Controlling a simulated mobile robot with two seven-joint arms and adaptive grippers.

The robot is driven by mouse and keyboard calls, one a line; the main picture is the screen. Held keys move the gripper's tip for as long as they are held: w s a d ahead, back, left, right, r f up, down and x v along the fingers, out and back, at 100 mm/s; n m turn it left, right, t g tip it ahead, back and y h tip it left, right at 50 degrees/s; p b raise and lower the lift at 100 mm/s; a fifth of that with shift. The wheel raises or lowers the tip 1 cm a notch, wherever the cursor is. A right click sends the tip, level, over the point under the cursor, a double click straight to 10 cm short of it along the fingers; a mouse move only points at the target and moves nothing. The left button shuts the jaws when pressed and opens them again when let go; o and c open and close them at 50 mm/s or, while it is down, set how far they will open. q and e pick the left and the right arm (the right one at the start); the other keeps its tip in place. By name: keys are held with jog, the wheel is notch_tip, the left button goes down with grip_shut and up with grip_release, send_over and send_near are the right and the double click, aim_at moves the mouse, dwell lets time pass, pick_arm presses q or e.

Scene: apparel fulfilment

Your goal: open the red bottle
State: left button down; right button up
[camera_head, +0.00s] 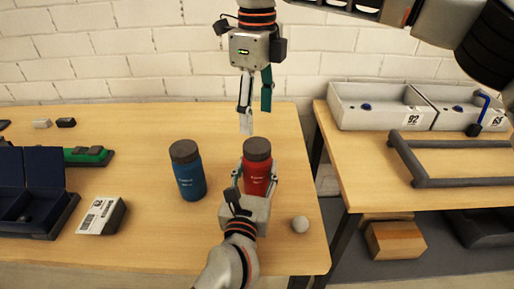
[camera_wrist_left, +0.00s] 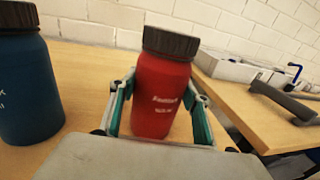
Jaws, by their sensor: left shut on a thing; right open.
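The red bottle (camera_head: 257,172) stands upright on the wooden table with its dark ribbed cap (camera_head: 257,149) on. My left gripper (camera_head: 256,181) comes in from the front and is shut around the bottle's body. In the left wrist view the red bottle (camera_wrist_left: 160,95) sits between the two fingers, and its cap (camera_wrist_left: 171,42) is clear of them. My right gripper (camera_head: 252,107) points down above and behind the bottle. Its fingers are apart and empty, not touching the cap.
A blue bottle (camera_head: 188,172) with a dark cap stands left of the red one. A labelled box (camera_head: 102,216) and dark open case (camera_head: 32,207) are at left. Grey bins (camera_head: 378,108) stand on the right table.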

aim_at(257, 145)
jog(key=m, duration=0.7)
jog(key=shift+m, duration=0.3)
jog(key=m, duration=1.5)
jog(key=shift+m, duration=0.3)
jog(key=m, duration=0.7)
jog(key=shift+f+m, duration=0.3)
jog(key=shift+f, duration=3.75)
